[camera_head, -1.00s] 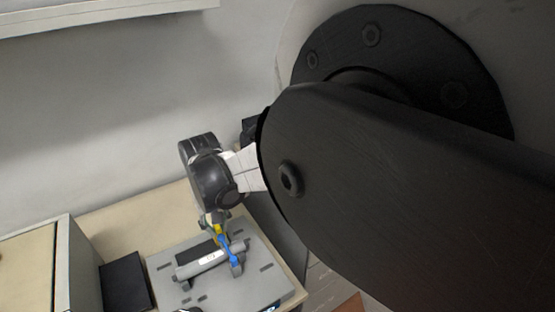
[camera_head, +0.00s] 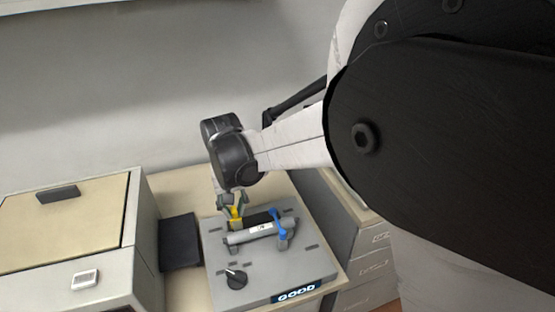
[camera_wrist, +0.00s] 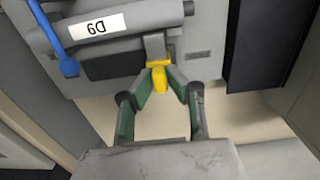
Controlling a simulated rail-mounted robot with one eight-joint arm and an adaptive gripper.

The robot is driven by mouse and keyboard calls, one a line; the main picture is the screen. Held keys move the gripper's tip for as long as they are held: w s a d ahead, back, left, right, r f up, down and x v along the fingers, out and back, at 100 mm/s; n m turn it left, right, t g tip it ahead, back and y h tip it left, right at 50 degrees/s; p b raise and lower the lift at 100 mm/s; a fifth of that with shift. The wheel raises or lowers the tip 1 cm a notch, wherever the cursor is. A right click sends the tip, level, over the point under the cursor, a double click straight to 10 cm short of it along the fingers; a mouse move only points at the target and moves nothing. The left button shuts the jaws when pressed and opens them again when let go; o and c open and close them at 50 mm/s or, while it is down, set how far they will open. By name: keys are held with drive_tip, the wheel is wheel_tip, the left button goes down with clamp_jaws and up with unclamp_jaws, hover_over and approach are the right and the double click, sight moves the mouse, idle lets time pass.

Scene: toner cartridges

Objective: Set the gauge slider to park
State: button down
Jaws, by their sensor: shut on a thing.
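A grey gauge plate (camera_head: 295,262) lies on the table. A grey cartridge (camera_head: 250,233) with a white label rests across it; it also shows in the wrist view (camera_wrist: 150,22). The yellow slider tab (camera_head: 237,214) is behind the left end of the cartridge. In the wrist view the yellow tab (camera_wrist: 159,80) sits on a grey arm (camera_wrist: 154,46) reaching to the cartridge. My gripper (camera_head: 233,202) is shut on the tab; its fingertips flank it in the wrist view (camera_wrist: 160,72). Any park mark is too small to read.
A blue lever (camera_head: 280,226) crosses the cartridge's right end. A black pad (camera_head: 180,242) and a cabinet (camera_head: 75,225) stand left.

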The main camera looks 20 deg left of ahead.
drive_tip(key=shift+s+a, duration=0.1)
drive_tip(key=shift+a, duration=0.05)
drive_tip(key=c, duration=1.7)
unclamp_jaws()
drive_tip(key=shift+s+a, duration=0.1)
drive_tip(key=shift+r, duration=0.25)
drive_tip(key=r, duration=1.1)
drive_tip(key=shift+s+r, duration=0.2)
drive_tip(key=shift+r, duration=0.15)
